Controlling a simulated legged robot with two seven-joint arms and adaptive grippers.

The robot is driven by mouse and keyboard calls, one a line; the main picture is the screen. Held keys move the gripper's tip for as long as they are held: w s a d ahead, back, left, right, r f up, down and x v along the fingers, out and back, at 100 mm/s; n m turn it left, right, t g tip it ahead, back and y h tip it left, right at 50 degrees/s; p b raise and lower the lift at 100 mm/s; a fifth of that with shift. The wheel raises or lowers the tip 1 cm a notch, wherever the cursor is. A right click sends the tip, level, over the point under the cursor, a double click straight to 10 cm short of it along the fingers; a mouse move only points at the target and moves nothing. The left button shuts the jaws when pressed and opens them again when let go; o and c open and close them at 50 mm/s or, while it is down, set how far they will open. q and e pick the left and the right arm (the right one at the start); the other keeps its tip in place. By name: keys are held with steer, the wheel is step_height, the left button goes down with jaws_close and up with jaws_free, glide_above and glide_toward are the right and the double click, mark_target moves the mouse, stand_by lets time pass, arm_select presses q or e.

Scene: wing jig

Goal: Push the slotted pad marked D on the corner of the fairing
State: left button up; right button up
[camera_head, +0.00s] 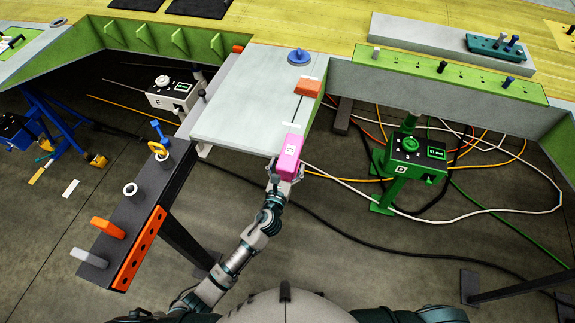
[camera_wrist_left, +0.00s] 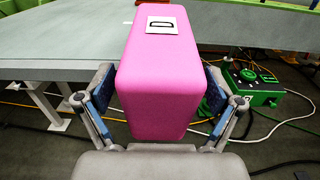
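The pad marked D is a pink block (camera_head: 289,152) with a white label on top; it also shows large in the left wrist view (camera_wrist_left: 160,75). My left gripper (camera_head: 285,172) has a finger close against each side of it and appears shut on it. The pad is at the front right corner of the pale grey fairing panel (camera_head: 235,110), overlapping that corner in the head view. Its slot is hidden, so I cannot tell whether the corner is inside it. My right gripper is not in view.
An orange block (camera_head: 308,88) sits on the panel's right edge, with a blue knob (camera_head: 299,56) behind it. A green device marked D (camera_head: 415,152) stands right, among loose cables. A dark rack with orange parts (camera_head: 135,225) stands left.

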arm_select(q)
steer(key=v, duration=1.2)
